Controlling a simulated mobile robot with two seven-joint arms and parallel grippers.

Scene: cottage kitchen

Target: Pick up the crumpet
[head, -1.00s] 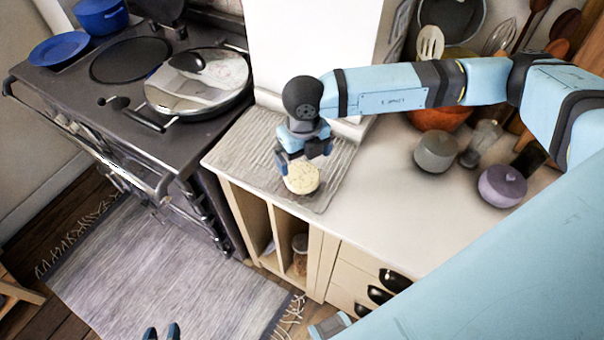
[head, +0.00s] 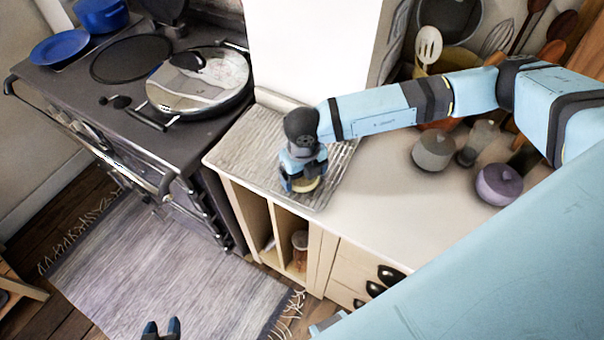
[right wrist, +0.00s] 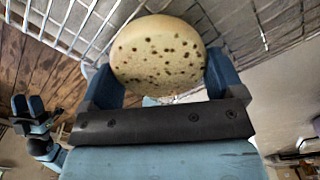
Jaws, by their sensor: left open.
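The crumpet (head: 306,185) is pale and round and lies over the wire rack on the counter, mostly hidden under my right gripper (head: 303,184) in the head view. In the right wrist view the crumpet (right wrist: 157,55) shows its dark-spotted face between the two blue fingers of my right gripper (right wrist: 165,85). The fingers are at its two sides, very close or touching; I cannot tell whether they grip it. My left gripper (head: 161,327) is open and empty at the bottom edge of the head view, above the rug, far from the crumpet.
The wire rack (head: 258,130) lies at the counter's left end. The stove (head: 110,115) with its round lid (head: 200,88) stands to the left. A grey pot (head: 434,150) and a purple pot (head: 499,184) stand to the right. The counter (head: 385,215) between is clear.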

